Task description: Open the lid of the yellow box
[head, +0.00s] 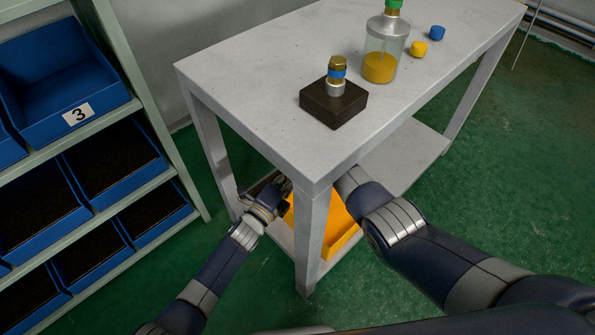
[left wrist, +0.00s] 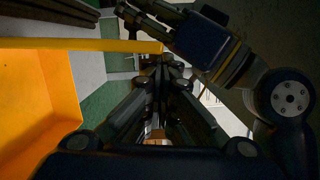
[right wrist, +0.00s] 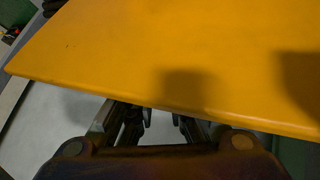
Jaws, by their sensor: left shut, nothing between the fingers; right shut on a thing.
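The yellow box (head: 341,228) sits under the table, on its lower shelf, partly hidden by the front table leg and my right arm. My left gripper (head: 283,186) is beside the box's left side, shut and empty; its closed fingers also show in the left wrist view (left wrist: 160,75), right of the yellow box wall (left wrist: 35,110). My right gripper is hidden under the tabletop in the head view. In the right wrist view, a broad yellow panel, seemingly the lid (right wrist: 190,60), fills the upper part. My right gripper (right wrist: 160,118) is shut on it, its fingertips partly hidden behind the edge.
The white table (head: 260,90) has a leg (head: 311,240) between my arms. On it stand a dark block with a brass fitting (head: 333,102), a glass jar (head: 384,50) and small yellow and blue caps. A shelf of blue bins (head: 65,85) stands left. Green floor is clear at right.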

